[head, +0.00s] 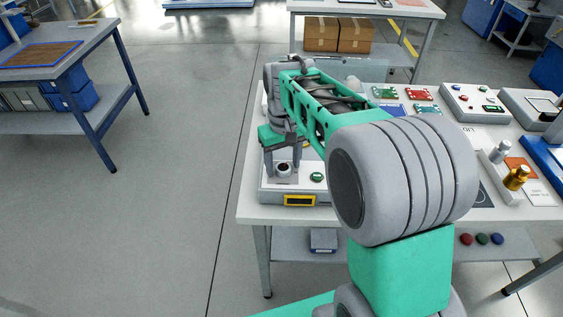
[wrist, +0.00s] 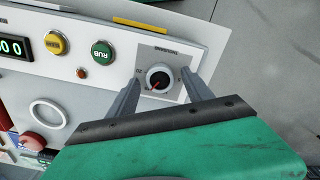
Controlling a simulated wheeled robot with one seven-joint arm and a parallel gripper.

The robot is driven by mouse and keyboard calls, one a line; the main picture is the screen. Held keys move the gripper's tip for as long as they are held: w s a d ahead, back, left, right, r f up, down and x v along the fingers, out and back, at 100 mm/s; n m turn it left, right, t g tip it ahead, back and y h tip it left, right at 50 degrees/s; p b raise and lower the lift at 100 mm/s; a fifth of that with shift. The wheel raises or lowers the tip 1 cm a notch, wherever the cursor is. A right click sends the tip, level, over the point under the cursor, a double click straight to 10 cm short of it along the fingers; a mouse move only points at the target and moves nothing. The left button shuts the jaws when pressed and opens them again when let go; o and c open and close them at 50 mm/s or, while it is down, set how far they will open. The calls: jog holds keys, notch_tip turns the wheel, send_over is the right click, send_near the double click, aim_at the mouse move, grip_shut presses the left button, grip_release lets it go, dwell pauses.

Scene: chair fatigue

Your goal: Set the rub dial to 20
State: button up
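In the head view the dial (head: 284,168) sits at the near left of the white table. My gripper (wrist: 161,76) is open, with one finger on each side of the dial; I cannot tell whether either finger touches it. The head view shows my gripper (head: 283,158) pointing down at the dial.
A green RUB button (wrist: 102,53), a yellow button (wrist: 55,43) and a small red light (wrist: 81,72) are beside the dial. A display (wrist: 11,48) with green zeros is cut off at the left. Control boxes (head: 476,103) and coloured boards stand farther along the table.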

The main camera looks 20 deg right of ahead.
grip_shut()
dwell(0.4)
jog(key=shift+m, duration=0.4)
jog(key=m+p, duration=0.1)
jog(key=m, duration=0.4)
jog(key=shift+r+m, duration=0.1)
jog(key=shift+m, duration=0.2)
jog(key=m, duration=0.5)
jog(key=shift+p, duration=0.3)
jog(key=shift+m, duration=0.4)
grip_release()
